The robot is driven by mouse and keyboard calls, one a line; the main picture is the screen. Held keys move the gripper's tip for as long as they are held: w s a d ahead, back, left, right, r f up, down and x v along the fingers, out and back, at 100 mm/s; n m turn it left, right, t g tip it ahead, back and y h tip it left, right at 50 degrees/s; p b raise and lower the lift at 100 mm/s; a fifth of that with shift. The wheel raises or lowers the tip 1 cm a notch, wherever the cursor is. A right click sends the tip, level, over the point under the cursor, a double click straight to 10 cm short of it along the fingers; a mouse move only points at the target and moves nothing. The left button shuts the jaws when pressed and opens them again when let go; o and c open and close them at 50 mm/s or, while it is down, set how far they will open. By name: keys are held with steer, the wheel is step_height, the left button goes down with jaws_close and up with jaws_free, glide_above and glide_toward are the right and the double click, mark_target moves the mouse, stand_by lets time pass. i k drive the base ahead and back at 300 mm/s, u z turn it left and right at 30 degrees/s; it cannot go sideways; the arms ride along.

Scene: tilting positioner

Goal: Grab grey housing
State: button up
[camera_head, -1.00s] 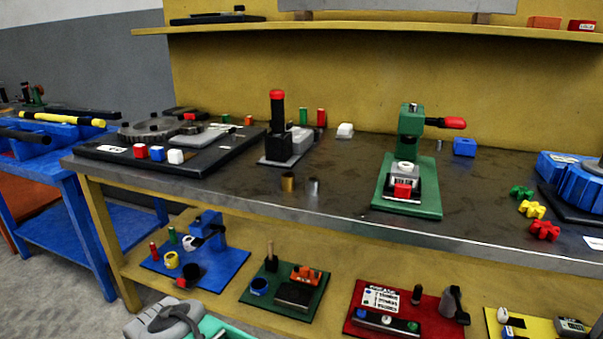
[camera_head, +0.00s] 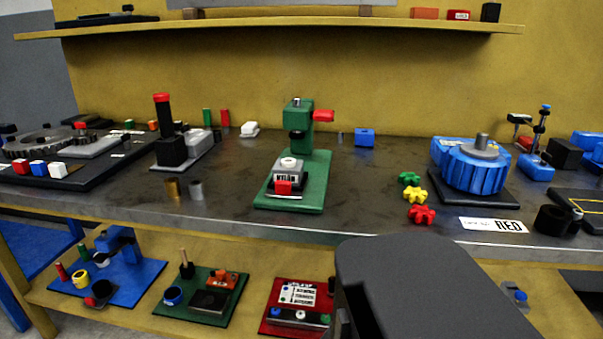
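I cannot tell for sure which part is the grey housing. A grey block (camera_head: 289,174) with a white ring on top and a red piece in front sits on the green press (camera_head: 297,128) in the middle of the bench. Another light grey block (camera_head: 197,142) stands beside the black post with a red top (camera_head: 163,120), left of the press. My gripper is out of view. A dark grey rounded link, likely of my own arm, covers the lower right middle and hides part of the bench's front edge and lower shelf.
The dark benchtop (camera_head: 235,180) has free room around the press. A blue ribbed drum (camera_head: 468,172) and several coloured star-shaped knobs stand to the right. Two small cylinders (camera_head: 185,190) stand near the front edge. Coloured fixture boards fill the lower shelf.

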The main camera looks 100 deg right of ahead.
mark_target(295, 175)
steer(key=k, duration=1.55)
steer(key=u, duration=0.05)
